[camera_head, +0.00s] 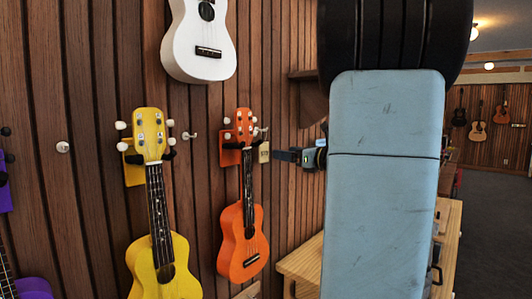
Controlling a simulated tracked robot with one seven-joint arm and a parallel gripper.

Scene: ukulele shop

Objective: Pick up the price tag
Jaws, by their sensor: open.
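A small pale yellow price tag (264,152) hangs beside the headstock of the orange ukulele (240,240), on its right side. The print on the tag is too small to read. My gripper (281,155) is just to the right of the tag, at about the same height, with its dark fingers pointing left at it. The jaws are open. I cannot tell whether a finger touches the tag. My blue arm covers much of the right half of the view and hides part of the wrist.
A yellow ukulele (162,265), a white ukulele (199,45) and a purple one (33,289) hang on the slatted wood wall (90,80). White pegs (63,147) stick out of it. A wooden cabinet (300,262) stands below my arm. Open floor (495,230) lies at right.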

